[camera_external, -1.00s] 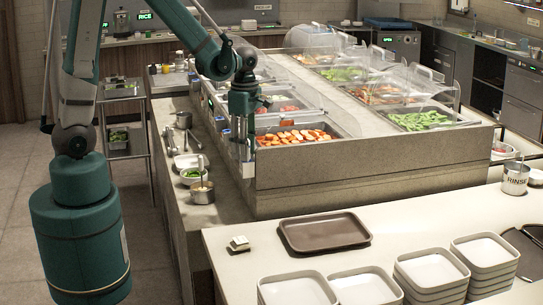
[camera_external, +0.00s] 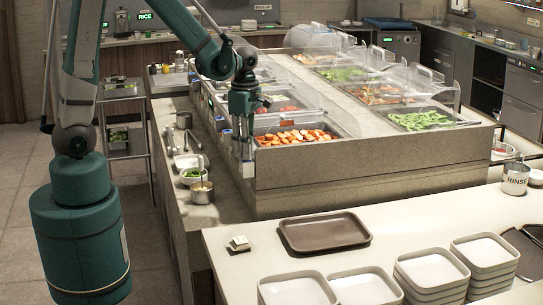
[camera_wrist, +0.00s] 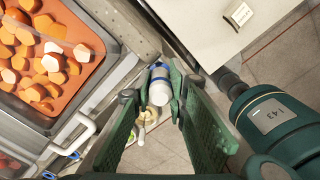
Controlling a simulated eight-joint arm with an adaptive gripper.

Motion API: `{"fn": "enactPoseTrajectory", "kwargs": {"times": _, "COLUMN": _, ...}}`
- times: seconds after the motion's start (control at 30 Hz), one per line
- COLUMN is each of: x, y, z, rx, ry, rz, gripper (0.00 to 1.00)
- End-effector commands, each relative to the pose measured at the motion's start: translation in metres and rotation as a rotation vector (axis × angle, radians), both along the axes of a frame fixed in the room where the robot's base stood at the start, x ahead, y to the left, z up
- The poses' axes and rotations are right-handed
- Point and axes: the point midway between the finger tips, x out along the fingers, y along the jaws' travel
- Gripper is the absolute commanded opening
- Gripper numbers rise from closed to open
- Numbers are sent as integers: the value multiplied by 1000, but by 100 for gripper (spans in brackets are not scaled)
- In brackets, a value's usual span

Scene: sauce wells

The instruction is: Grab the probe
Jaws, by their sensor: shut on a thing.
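My gripper (camera_wrist: 158,88) points down past the near end of the food counter. In the wrist view its two green fingers are closed on a white, blue-banded cylinder (camera_wrist: 160,94), apparently the probe. The fingers hide part of it, and its lower end cannot be made out. In the external view my gripper (camera_external: 242,132) is beside the counter's left edge, and the held thing is too small to tell clearly.
The food counter (camera_external: 350,178) stands right of my gripper, with an orange food pan (camera_external: 295,137) close by. Below left, a side ledge holds a pot (camera_external: 201,192) and a bowl of greens (camera_external: 191,174). A brown tray (camera_external: 325,231) and stacked white dishes (camera_external: 432,270) are in front.

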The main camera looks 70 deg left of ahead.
Motion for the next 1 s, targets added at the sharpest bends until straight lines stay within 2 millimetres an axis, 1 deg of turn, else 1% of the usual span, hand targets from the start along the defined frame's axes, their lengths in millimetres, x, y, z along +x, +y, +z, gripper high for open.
{"fn": "enactPoseTrajectory", "kwargs": {"times": 0.17, "x": 0, "y": 0, "z": 4, "rx": 0, "ry": 0, "rz": 0, "gripper": 4}}
{"fn": "enactPoseTrajectory", "kwargs": {"times": 0.37, "x": 0, "y": 0, "z": 18, "rx": 0, "ry": 0, "rz": 0, "gripper": 4}}
{"fn": "enactPoseTrajectory", "kwargs": {"times": 0.47, "x": 0, "y": 0, "z": 28, "rx": 0, "ry": 0, "rz": 0, "gripper": 4}}
{"fn": "enactPoseTrajectory", "kwargs": {"times": 0.8, "x": 0, "y": 0, "z": 72, "rx": 0, "ry": 0, "rz": 0, "gripper": 4}}
{"fn": "enactPoseTrajectory", "kwargs": {"times": 1.0, "x": 0, "y": 0, "z": 91, "rx": 0, "ry": 0, "rz": 0, "gripper": 4}}
